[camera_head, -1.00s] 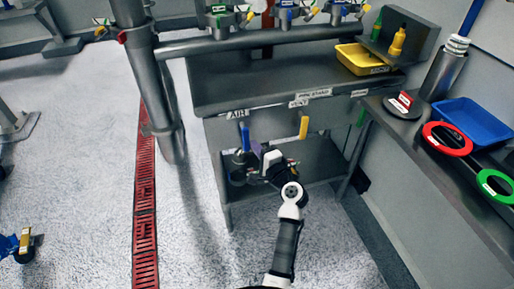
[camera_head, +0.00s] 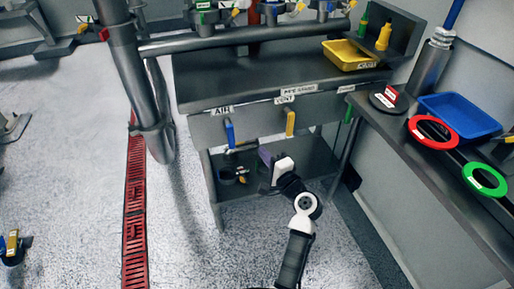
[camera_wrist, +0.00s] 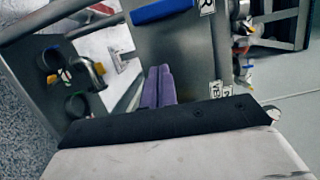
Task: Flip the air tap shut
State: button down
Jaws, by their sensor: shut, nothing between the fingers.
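The air tap's blue lever (camera_head: 230,134) hangs nearly upright on the bench front, just below the AIR label (camera_head: 222,110). In the wrist view the blue lever (camera_wrist: 162,11) lies across the top edge, partly cut off, beside the end of a label. My gripper (camera_head: 264,157) is right of and slightly below the lever in the head view, with a gap between them. Its purple fingers (camera_wrist: 158,88) are pressed together and empty in the wrist view, pointing toward the panel, short of the lever.
A yellow lever (camera_head: 290,123) hangs right of the blue one. A lower shelf (camera_head: 310,160) with dark fittings (camera_head: 232,175) lies below. A yellow tray (camera_head: 350,56) stands on the bench. A side table at right holds a blue tray (camera_head: 460,117), a red ring (camera_head: 433,131) and a green ring (camera_head: 484,180).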

jog(key=shift+v, duration=1.75)
jog(key=shift+w, duration=0.1)
